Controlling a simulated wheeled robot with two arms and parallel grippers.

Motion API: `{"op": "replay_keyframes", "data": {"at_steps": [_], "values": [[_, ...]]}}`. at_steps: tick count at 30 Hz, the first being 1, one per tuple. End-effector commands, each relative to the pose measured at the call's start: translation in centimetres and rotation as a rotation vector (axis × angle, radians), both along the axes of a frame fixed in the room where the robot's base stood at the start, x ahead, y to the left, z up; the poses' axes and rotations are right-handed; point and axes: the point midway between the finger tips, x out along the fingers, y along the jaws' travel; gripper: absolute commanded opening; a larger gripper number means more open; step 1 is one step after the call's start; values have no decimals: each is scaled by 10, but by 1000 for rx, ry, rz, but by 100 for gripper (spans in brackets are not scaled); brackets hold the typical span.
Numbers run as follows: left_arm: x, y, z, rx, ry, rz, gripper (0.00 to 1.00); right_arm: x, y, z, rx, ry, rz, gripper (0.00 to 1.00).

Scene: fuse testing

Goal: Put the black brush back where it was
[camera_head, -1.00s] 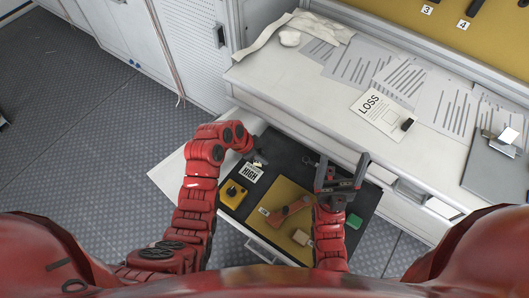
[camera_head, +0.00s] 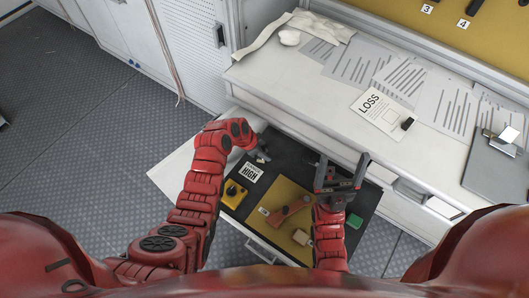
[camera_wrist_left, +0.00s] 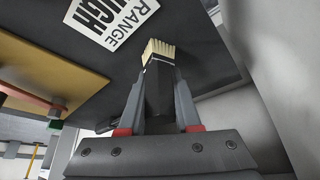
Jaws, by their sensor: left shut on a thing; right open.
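My left gripper (camera_wrist_left: 155,115) is shut on the black brush (camera_wrist_left: 160,88), with its pale bristles (camera_wrist_left: 160,50) pointing away from the jaws. In the head view, my left gripper (camera_head: 262,152) is over the back left part of the open drawer (camera_head: 265,240), just behind the HIGH card (camera_head: 250,173). The wrist view shows the drawer's dark lining below the brush and a pale wall close on the right. I cannot tell whether the bristles touch the lining. My right gripper (camera_head: 340,172) is open and empty over the drawer's right side.
The drawer also holds a yellow device (camera_head: 233,194), a tan board (camera_head: 270,215) with a reddish tool (camera_head: 292,210), and a green block (camera_head: 354,220). The white worktop (camera_head: 300,90) behind carries papers, a LOSS sheet (camera_head: 382,112) and a small black object (camera_head: 407,123).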

Motion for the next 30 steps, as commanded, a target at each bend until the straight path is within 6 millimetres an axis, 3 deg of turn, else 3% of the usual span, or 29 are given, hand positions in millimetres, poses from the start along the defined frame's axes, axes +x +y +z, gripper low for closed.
{"op": "replay_keyframes", "data": {"at_steps": [1,6,19,30], "values": [[0,0,-2,0,0,0,35,0,0,-2,0,0,0,85],[0,0,-1,0,0,1,62,0,0,-1,0,0,0,85],[-1,4,8,0,1,2,62,0,0,3,0,0,0,85],[-9,34,74,-1,-4,3,62,0,0,5,0,0,0,85]]}}
